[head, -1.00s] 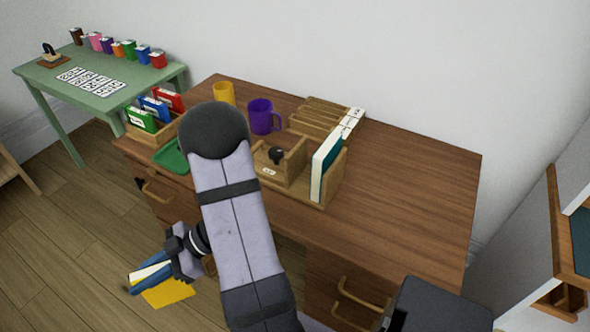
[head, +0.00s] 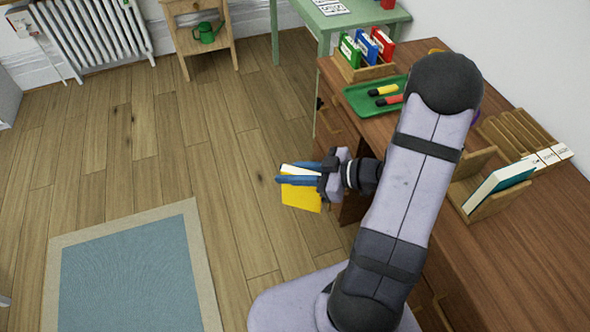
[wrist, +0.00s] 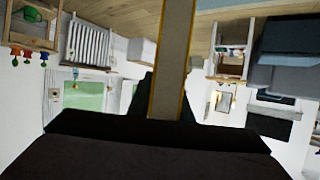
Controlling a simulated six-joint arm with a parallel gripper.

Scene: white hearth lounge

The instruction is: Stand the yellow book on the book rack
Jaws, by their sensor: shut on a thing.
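The yellow book (head: 302,195) is held in my gripper (head: 300,175), out over the floor left of the desk. The gripper is shut on it, and its blue fingers lie across the book near its white page edge. In the wrist view the book (wrist: 172,60) is a narrow upright strip seen edge-on between the dark fingers. A wooden book rack (head: 492,207) stands on the desk at the right, with a teal-and-white book (head: 500,186) leaning in it. My arm hides part of the desk to its left.
On the desk (head: 540,235) are a slotted wooden holder (head: 515,130) with white labels, a green tray (head: 358,99) with markers, and a wooden box (head: 370,72) of coloured books. A blue rug (head: 130,275) lies on open floor. The desk's front right is clear.

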